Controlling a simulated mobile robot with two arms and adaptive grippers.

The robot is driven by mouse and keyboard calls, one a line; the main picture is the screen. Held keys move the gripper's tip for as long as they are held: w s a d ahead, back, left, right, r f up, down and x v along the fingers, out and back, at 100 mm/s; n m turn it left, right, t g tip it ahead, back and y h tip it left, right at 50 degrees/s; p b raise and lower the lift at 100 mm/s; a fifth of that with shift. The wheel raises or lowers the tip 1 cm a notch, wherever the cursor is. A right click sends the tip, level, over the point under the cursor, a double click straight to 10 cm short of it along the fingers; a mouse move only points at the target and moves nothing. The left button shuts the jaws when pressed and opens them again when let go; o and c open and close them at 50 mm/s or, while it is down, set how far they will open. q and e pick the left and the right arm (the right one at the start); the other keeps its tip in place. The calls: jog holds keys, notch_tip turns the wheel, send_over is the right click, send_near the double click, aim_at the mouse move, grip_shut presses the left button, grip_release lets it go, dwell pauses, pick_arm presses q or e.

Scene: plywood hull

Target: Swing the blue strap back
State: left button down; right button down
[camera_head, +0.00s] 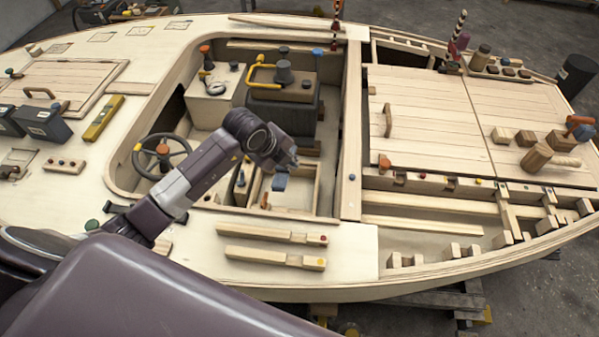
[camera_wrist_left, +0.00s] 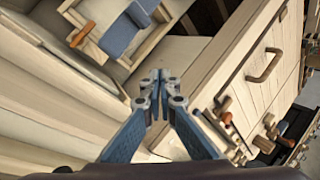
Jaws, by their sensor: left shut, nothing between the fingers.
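A small blue piece, which looks like the blue strap (camera_head: 279,183), lies at a wooden tray in the cockpit. In the left wrist view the blue strap (camera_wrist_left: 122,36) shows at upper left, bent over a tray edge. My left gripper (camera_head: 290,162) hangs above and just beyond it in the head view. In the left wrist view its fingertips (camera_wrist_left: 160,84) are together and empty, apart from the strap. How the strap is fastened is too small to tell. My right gripper is in neither view.
The wooden tray (camera_head: 308,186) has an orange knob inside. A steering wheel (camera_head: 160,158) is at left, and a dark block with a yellow handle (camera_head: 258,72) stands behind. The hatch with a wooden grip (camera_head: 387,120) lies right. Two wooden bars (camera_head: 270,231) lie on the near deck.

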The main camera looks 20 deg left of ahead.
pick_arm(q)
jog(key=w+a+f+b, duration=0.1)
jog(key=w+f, duration=0.2)
jog(key=f, duration=0.3)
jog(key=w+a+f+b, duration=0.1)
jog(key=w+f, duration=0.2)
jog(key=f, duration=0.3)
jog(key=shift+f+b, duration=0.35)
jog(key=shift+b, duration=0.05)
dwell(0.5)
